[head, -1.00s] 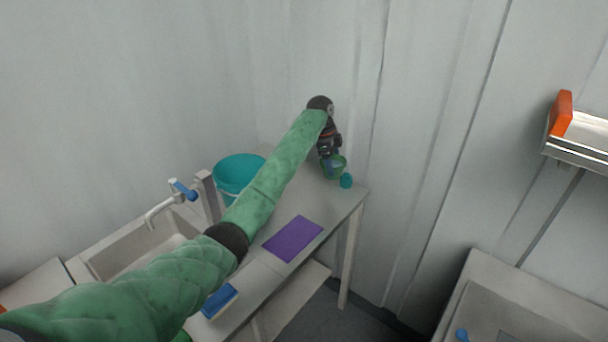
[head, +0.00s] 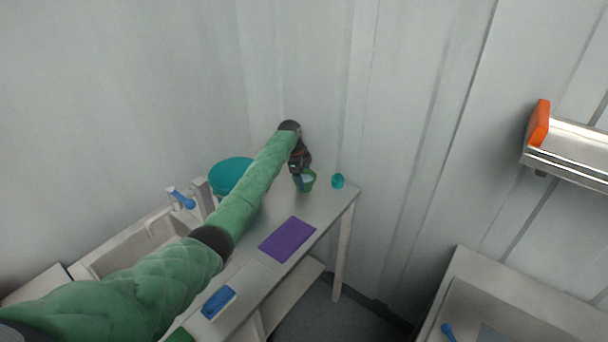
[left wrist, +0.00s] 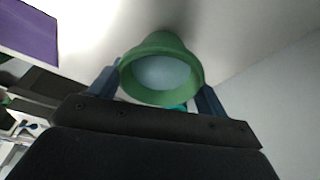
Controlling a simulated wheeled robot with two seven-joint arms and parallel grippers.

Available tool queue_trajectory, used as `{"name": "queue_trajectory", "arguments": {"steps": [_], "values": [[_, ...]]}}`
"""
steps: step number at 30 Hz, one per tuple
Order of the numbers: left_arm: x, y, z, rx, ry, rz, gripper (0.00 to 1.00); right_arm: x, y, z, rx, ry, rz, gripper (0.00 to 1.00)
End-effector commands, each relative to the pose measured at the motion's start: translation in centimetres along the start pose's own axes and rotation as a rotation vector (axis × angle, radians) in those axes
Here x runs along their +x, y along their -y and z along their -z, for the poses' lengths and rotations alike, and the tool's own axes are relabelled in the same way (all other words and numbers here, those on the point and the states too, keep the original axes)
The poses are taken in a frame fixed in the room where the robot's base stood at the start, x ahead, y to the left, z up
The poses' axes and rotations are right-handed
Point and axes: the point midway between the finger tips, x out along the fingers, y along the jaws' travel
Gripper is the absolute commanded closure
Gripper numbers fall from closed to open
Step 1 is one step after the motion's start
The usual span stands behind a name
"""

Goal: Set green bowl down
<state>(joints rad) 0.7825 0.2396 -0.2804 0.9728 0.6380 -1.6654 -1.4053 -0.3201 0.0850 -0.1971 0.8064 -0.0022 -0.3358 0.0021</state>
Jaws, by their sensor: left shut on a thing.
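The green bowl (head: 308,181) is at the far end of the table, held at my left gripper (head: 301,178). In the left wrist view the green bowl (left wrist: 161,68) sits between the two blue fingers of my left gripper (left wrist: 158,92), its pale inside facing the camera. The gripper is shut on it. The bowl is low near the tabletop; I cannot tell whether it touches. My right gripper is not in view.
A small teal cup (head: 338,181) stands right of the bowl, near the table's far corner. A purple mat (head: 287,239) and a blue sponge-like block (head: 218,302) lie nearer. A large teal bucket (head: 231,174) stands left behind my arm. The white tabletop (head: 325,205) is clear around the bowl.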

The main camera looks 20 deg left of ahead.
Motion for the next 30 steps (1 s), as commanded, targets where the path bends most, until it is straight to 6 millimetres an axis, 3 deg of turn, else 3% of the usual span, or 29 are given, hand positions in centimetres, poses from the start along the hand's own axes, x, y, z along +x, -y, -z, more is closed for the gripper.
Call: {"name": "queue_trajectory", "arguments": {"steps": [14, 15, 18, 30], "values": [[0.69, 0.03, -0.22, 0.001, 0.000, 0.002, 0.59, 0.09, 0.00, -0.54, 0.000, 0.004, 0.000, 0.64], [0.70, 0.01, -0.23, 0.000, 0.000, 0.001, 0.20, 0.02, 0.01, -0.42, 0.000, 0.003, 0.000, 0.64], [0.68, 0.00, -0.21, 0.000, 0.000, 0.001, 0.03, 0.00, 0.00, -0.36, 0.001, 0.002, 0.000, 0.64], [-0.01, 0.02, -0.12, 0.000, 0.000, 0.001, 0.03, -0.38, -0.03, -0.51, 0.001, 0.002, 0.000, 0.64]]}}
